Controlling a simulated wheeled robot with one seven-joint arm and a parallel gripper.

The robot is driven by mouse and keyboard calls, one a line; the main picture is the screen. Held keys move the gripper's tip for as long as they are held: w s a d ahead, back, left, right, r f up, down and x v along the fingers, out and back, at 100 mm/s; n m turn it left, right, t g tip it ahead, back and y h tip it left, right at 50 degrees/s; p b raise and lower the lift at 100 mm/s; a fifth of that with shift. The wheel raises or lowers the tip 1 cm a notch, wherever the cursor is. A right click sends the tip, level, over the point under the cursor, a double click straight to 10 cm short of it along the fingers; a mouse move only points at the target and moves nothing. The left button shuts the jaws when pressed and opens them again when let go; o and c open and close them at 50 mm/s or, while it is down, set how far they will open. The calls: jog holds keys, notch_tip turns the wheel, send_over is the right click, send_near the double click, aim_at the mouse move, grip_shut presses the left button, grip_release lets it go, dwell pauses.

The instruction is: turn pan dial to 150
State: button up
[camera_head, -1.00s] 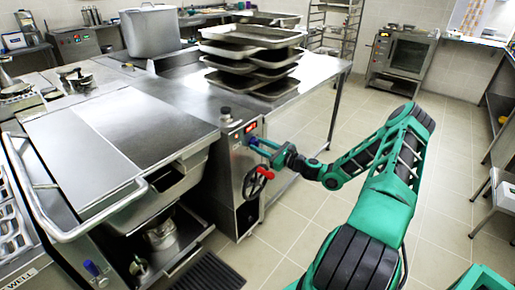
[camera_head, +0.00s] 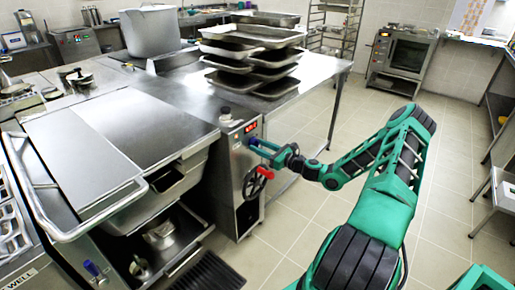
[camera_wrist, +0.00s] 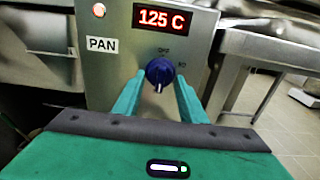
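The pan dial (camera_wrist: 160,72) is a dark blue knob with a white pointer line, on a steel panel under a red display (camera_wrist: 161,20) reading 125 C. The label PAN (camera_wrist: 102,44) is left of the knob. In the wrist view my gripper (camera_wrist: 158,88) has its two teal fingers apart, one on each side of the knob's lower part. Whether the fingers touch the knob I cannot tell. The pointer line points down in the picture. In the head view my gripper (camera_head: 262,147) is at the panel (camera_head: 235,150), and the knob is largely hidden by it.
A red-handled black handwheel (camera_head: 258,180) sits just below my gripper on the same unit. The pan's flat steel lid (camera_head: 110,130) is to the left. Stacked trays (camera_head: 250,50) stand on the counter behind.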

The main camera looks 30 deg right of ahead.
jog(key=shift+o, duration=0.9)
jog(key=shift+r, duration=0.15)
jog(key=v, duration=1)
jog(key=shift+s+d, duration=0.15)
jog(key=shift+s, duration=0.15)
